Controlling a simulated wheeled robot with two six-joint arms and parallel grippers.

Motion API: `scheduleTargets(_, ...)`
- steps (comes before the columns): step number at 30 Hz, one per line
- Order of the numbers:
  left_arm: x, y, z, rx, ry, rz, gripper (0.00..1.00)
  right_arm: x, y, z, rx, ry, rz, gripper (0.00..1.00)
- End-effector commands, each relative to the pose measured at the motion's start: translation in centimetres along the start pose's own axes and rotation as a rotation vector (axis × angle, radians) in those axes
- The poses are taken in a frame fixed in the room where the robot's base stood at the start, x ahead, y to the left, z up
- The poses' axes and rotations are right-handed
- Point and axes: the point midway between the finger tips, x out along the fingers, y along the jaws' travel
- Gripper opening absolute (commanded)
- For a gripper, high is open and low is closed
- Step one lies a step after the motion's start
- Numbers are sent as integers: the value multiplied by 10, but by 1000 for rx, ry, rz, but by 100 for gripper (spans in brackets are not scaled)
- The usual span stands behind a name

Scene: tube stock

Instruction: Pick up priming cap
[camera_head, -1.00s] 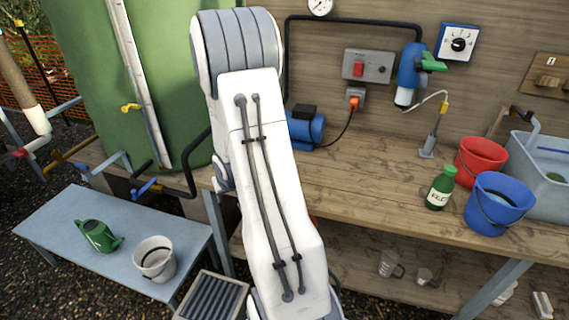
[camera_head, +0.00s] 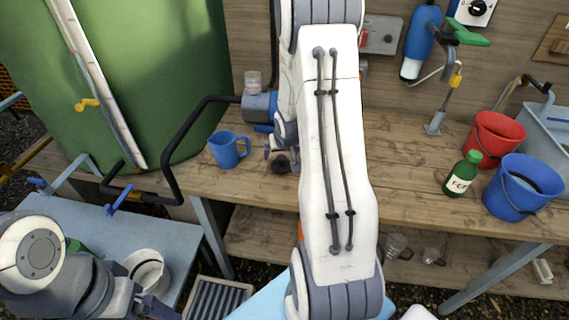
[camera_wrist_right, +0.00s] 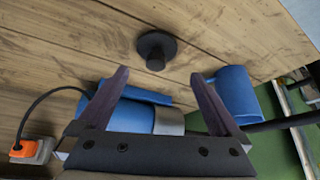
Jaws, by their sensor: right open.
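The priming cap, seemingly the black round disc with a raised knob (camera_wrist_right: 156,50), lies on the wooden bench in the right wrist view. In the head view it is a dark shape (camera_head: 281,165), partly hidden by my right arm. My right gripper (camera_wrist_right: 158,75) is open and empty, its two fingers pointing toward the cap, which is beyond the tips and between their lines. In the head view the right gripper (camera_head: 272,148) is mostly hidden behind my arm, just above the cap. My left gripper (camera_head: 143,295) is at the lower left, over the low table; its jaws are unclear.
A blue mug (camera_head: 228,150) stands on the bench left of the cap. A blue pump (camera_head: 258,106) with a clear cup-like piece on top is behind. A black pipe (camera_head: 180,140) runs close by. A green bottle (camera_head: 462,174), red bucket (camera_head: 494,138) and blue bucket (camera_head: 520,188) stand right.

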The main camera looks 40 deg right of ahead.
Motion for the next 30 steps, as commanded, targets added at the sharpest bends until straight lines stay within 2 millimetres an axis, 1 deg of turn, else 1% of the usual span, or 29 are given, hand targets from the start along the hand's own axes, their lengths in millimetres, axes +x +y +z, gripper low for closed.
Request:
scheduleTargets(1, 3, 0, 0, 0, 0, 0, 96, 10, 2, 2, 4, -3, 1, 100)
scheduleTargets(3, 3, 0, 0, 0, 0, 0, 96, 19, 3, 1, 4, -1, 2, 100)
scheduleTargets(8, 3, 0, 0, 0, 0, 0, 96, 28, 3, 0, 5, 0, 2, 100)
scheduleTargets(10, 2, 0, 0, 0, 0, 0, 96, 35, 3, 1, 3, -3, 1, 100)
scheduleTargets(18, -2, 0, 0, 0, 0, 0, 96, 72, 3, 1, 2, -1, 1, 100)
scheduleTargets(21, -2, 0, 0, 0, 0, 0, 96, 77, 2, 1, 1, 0, 0, 100)
scheduleTargets(27, -2, 0, 0, 0, 0, 0, 96, 78, 2, 1, 0, 1, 0, 100)
scheduleTargets(28, -2, 0, 0, 0, 0, 0, 96, 78, 2, 1, 0, 1, 0, 96)
scheduleTargets(29, -2, 0, 0, 0, 0, 0, 96, 78, 2, 1, 0, 1, 0, 85)
scheduleTargets(30, -2, 0, 0, 0, 0, 0, 96, 78, 2, 1, 0, 1, 0, 69)
